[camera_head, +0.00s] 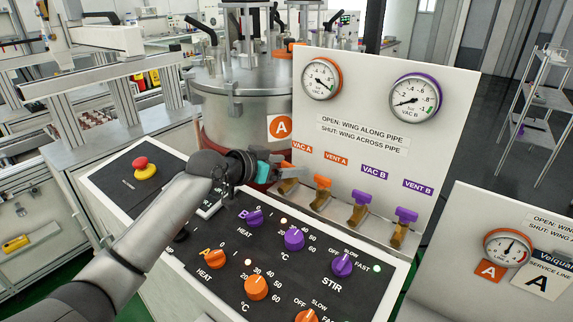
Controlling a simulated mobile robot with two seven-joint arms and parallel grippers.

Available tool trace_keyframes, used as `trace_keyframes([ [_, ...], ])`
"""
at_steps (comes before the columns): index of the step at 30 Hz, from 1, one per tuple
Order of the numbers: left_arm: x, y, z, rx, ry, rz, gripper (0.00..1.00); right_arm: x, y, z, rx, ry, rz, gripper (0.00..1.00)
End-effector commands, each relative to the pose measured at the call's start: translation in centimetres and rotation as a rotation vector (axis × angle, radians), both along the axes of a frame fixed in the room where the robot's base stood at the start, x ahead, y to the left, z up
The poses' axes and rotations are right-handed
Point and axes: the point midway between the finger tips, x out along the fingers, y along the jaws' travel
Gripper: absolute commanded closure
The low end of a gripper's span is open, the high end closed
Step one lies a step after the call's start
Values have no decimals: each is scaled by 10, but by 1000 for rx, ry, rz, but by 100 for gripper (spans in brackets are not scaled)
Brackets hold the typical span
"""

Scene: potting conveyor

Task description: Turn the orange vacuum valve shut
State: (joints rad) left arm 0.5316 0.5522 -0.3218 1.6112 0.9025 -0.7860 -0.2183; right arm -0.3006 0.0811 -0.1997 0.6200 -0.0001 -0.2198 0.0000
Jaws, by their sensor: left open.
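The orange vacuum valve (289,185), under the VAC A label on the white panel (370,95), is the leftmost in a row of several valves. Its brass body shows, but my gripper largely hides its orange wing, so I cannot tell how the wing is turned. My left gripper (279,171) is open and right at this valve, reaching in from the left. I cannot tell whether its fingers touch the wing. My right gripper is not in view. The VAC A gauge (321,79) with an orange rim sits above.
The orange VENT A valve (321,190) stands close on the right, then the purple VAC B (360,207) and VENT B (404,226) valves. A control panel with knobs and a red emergency button (141,163) lies below. A steel vessel (240,100) stands behind.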

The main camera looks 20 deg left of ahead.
Motion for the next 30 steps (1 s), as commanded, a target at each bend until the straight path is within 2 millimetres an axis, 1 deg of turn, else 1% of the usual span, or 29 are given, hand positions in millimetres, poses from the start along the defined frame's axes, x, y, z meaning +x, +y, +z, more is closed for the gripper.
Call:
trace_keyframes([
  [3, 0, 0, 0, 0, 0, 0, 19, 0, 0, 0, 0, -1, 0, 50],
  [24, 0, 0, 0, 0, 0, 0, 98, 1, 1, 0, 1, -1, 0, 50],
  [25, 0, 0, 0, 0, 0, 0, 100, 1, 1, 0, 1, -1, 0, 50],
  [30, 0, 0, 1, -1, 2, 7, 100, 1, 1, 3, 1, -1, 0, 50],
])
